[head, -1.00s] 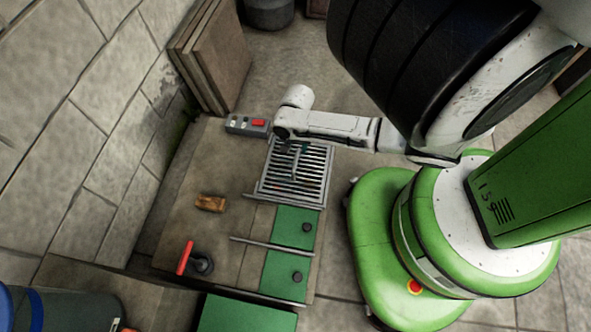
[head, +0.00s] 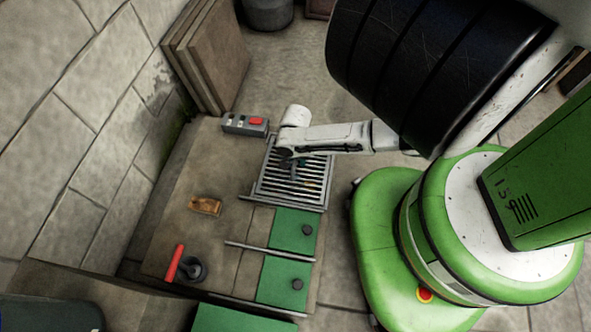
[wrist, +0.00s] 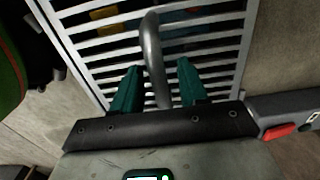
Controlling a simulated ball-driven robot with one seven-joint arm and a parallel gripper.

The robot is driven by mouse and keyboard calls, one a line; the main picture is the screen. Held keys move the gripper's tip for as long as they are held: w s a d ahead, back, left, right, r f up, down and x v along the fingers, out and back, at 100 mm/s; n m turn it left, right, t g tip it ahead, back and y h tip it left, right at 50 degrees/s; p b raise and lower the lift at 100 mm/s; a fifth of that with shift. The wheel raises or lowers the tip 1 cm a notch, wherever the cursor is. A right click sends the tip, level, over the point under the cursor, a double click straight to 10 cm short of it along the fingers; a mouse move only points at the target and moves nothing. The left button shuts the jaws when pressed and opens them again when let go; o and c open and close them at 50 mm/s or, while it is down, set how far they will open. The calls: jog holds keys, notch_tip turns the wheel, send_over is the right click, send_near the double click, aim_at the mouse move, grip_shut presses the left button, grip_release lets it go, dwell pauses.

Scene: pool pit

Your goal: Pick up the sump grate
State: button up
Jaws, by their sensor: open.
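The sump grate (head: 316,187) is a light grey slatted metal panel lying at the far end of the pit floor slab. In the wrist view the grate (wrist: 225,62) fills the upper middle, with a grey bar handle (wrist: 152,50) rising from it. My gripper (wrist: 155,82) is open, its two green fingers on either side of the handle's near end. I cannot tell whether either finger touches it. In the head view my gripper (head: 298,166) is over the grate, and my arm hides the grate's upper part and most of the handle.
Green panels (head: 288,230) with dark knobs lie nearer, between metal rails. A brown block (head: 205,205) and a red-handled tool (head: 184,266) lie to the left. Boards (head: 207,58) lean on the stone wall.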

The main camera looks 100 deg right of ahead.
grip_shut()
dwell(0.3)
dwell(0.4)
